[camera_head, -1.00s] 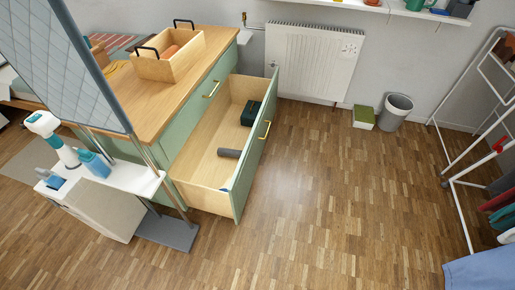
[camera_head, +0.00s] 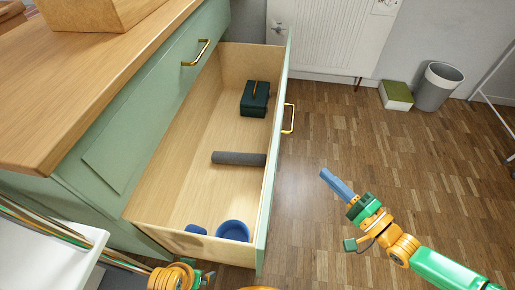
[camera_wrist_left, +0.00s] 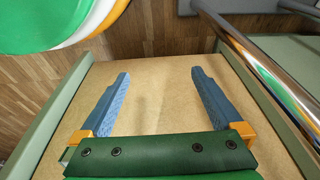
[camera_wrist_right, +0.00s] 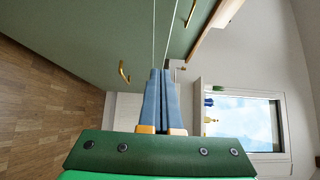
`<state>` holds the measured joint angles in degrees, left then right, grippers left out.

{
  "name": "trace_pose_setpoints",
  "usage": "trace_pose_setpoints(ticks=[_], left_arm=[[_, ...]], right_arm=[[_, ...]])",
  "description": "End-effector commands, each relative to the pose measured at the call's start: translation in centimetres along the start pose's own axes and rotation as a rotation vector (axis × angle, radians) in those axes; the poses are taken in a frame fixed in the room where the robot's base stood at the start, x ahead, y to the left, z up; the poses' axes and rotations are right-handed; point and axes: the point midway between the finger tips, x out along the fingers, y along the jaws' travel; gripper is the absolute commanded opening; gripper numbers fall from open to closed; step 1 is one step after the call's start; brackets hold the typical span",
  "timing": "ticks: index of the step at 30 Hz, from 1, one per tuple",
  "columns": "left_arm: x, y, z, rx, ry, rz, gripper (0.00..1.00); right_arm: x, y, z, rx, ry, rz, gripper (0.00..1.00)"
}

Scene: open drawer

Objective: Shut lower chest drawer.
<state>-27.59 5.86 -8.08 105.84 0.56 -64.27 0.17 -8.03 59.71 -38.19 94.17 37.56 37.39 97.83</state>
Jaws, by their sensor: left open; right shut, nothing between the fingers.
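The lower chest drawer (camera_head: 205,110) stands pulled out, its pale wooden inside showing in the head view. Its green front (camera_head: 270,200) faces right and has a gold handle (camera_head: 289,118). My right gripper (camera_head: 332,181) is shut and empty, to the right of the drawer front and apart from it. In the right wrist view the shut fingers (camera_wrist_right: 160,85) point along the green front, with the handle (camera_wrist_right: 123,72) to their left. My left gripper (camera_wrist_left: 157,95) is open and empty, facing a pale board (camera_wrist_left: 155,75) that looks like the drawer's near side. Its fingers are hidden in the head view.
The drawer holds a dark green box (camera_head: 255,100), a grey roll (camera_head: 238,159) and a blue round item (camera_head: 233,231). The upper drawer (camera_head: 160,85) is shut. A white trolley (camera_head: 45,250) stands at left. A bin (camera_head: 437,88) stands by the far wall. Floor right of the drawer is clear.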

Motion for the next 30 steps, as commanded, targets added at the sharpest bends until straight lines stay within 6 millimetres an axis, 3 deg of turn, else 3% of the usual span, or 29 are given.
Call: trace_pose_setpoints(ticks=[5, 15, 21, 30], left_arm=[[-1.5, 0.0, -0.9, -0.001, 0.017, 0.001, 1.00], [-6.6, 0.1, -1.9, -0.002, 0.049, 0.004, 1.00], [-7.1, 0.1, -1.9, -0.001, 0.049, 0.004, 1.00], [-7.3, 0.1, -1.9, -0.002, 0.049, 0.004, 1.00]], right_arm=[[2.9, -0.1, 0.0, 0.000, 0.000, -0.007, 0.00], [10.2, -0.1, 0.2, -0.001, 0.000, -0.004, 0.00], [12.1, -0.2, 2.3, -0.001, 0.000, 0.000, 0.00], [12.6, -0.2, 2.8, -0.004, 0.002, 0.002, 0.00]])
